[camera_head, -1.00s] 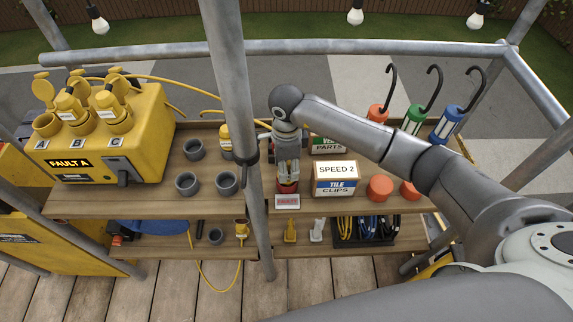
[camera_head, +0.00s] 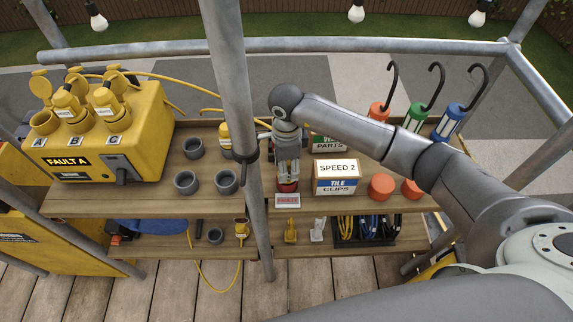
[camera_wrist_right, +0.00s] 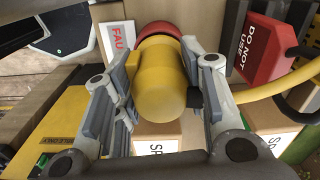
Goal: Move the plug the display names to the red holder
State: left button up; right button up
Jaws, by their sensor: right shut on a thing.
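The display (camera_head: 68,161) on the yellow socket box (camera_head: 150,140) reads FAULT A. Socket A (camera_head: 43,124) has its flap up and no plug. Plugs (camera_head: 66,104) and (camera_head: 103,101) stand in sockets B and C. My right gripper (camera_head: 288,165) is over the red holder (camera_head: 287,187), behind a small FAULTY sign. In the right wrist view my right gripper (camera_wrist_right: 163,92) is shut on a yellow plug (camera_wrist_right: 160,85), with the red holder's rim (camera_wrist_right: 158,30) just beyond it. How deep the plug sits is hidden. My left gripper is not in view.
Grey empty holders (camera_head: 186,182) stand left of the metal pole (camera_head: 232,80). A yellow cable (camera_wrist_right: 275,88) leads off right in the wrist view.

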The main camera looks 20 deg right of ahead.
jog(key=shift+f, duration=0.3)
jog(key=o, duration=0.9)
jog(key=shift+c, duration=0.2)
jog(key=shift+r, duration=0.15)
jog(key=shift+r+p, duration=2.8)
jog(key=shift+r, duration=2.65)
